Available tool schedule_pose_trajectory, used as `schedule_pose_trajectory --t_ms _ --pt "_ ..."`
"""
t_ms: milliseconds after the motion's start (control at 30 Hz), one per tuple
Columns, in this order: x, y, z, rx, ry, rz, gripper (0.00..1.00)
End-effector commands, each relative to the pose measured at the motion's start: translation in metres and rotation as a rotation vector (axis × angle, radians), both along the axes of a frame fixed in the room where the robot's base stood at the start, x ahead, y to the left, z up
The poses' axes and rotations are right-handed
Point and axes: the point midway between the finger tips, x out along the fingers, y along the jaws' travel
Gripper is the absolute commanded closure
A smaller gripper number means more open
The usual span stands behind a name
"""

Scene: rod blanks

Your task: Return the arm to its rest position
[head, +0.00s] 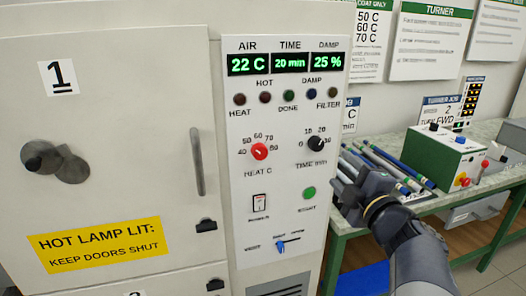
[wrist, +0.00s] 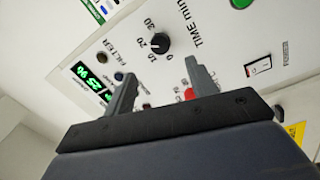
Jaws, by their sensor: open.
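My gripper (head: 342,178) is in front of the right edge of the cabinet's control panel (head: 283,170), with the dark arm reaching in from the lower right. In the wrist view my gripper (wrist: 158,82) has its two grey fingers spread apart with nothing held between them. The fingers point at the panel. The black time dial (head: 316,143) is beside the fingers in the head view, and it also shows beyond them in the wrist view (wrist: 160,43). The red heat dial (head: 259,151) is partly hidden by a finger in the wrist view.
Large cabinet doors (head: 110,150) fill the left and look shut. The display (head: 285,62) reads 22 C, 20 min, 25 %. At right, a green-edged bench (head: 455,205) holds several rods (head: 385,163) and a green-fronted control box (head: 445,155). My arm passes in front of the bench.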

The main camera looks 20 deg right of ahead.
Motion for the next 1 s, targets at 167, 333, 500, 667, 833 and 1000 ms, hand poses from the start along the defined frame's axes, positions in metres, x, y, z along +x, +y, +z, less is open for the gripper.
schedule_pose_trajectory --t_ms 167,333,500,667,833,1000 --pt "0.015 0.000 0.000 0.002 0.000 0.003 0.46" --pt "0.045 0.001 0.001 0.002 0.002 0.005 0.46" --pt "0.075 0.001 0.003 0.002 0.001 0.004 0.46" --pt "0.096 0.001 0.005 0.001 0.000 0.002 0.46" --pt "0.107 0.001 0.005 0.000 0.001 0.001 0.46" --pt "0.107 0.000 0.006 0.012 0.000 0.000 0.46"
